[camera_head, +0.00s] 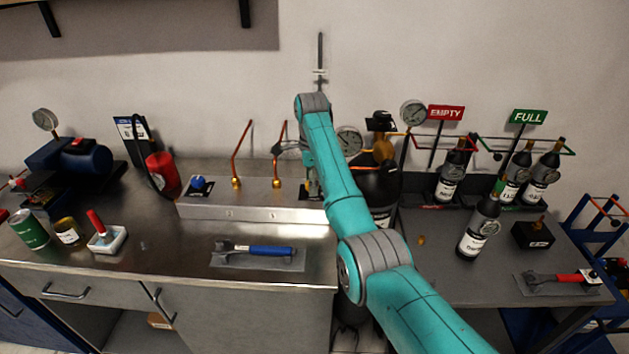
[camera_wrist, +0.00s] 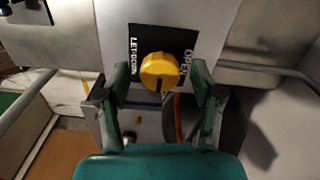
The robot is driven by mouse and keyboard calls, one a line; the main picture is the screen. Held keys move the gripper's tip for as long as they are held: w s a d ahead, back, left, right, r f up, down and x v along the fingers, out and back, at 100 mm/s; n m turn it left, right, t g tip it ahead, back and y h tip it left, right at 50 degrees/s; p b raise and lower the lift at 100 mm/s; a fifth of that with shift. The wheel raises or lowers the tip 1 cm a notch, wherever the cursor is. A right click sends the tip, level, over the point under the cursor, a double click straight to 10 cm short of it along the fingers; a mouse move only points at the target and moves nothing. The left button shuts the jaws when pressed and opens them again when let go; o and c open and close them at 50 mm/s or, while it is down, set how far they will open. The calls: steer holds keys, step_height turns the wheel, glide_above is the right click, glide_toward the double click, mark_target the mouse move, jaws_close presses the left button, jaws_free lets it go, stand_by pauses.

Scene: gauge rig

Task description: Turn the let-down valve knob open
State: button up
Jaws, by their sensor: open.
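The let-down valve knob (camera_wrist: 160,70) is round and yellow. In the wrist view it sits on a black label plate (camera_wrist: 136,40) with the words LET-DOWN on its left side and OPEN on its right. A dark mark shows on the knob's lower face. My gripper (camera_wrist: 160,78) is open, with one green finger on each side of the knob. A gap shows between each finger and the knob, so I see no contact. In the head view I cannot make out the knob; my teal arm covers much of that area.
A metal manifold box (camera_head: 255,211) with a blue knob (camera_head: 198,182) stands on the left bench. A blue-handled wrench (camera_head: 257,250) lies in front. Dark bottles (camera_head: 479,228) and EMPTY (camera_head: 446,112) and FULL (camera_head: 527,116) signs are on the right.

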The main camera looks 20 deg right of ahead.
steer(key=shift+c, duration=0.2)
steer(key=c, duration=1.1)
steer(key=n, duration=0.4)
steer(key=shift+n, duration=0.4)
steer(key=n, duration=0.4)
steer(key=shift+n, duration=0.3)
steer(key=n, duration=0.4)
steer(key=shift+n, duration=2.2)
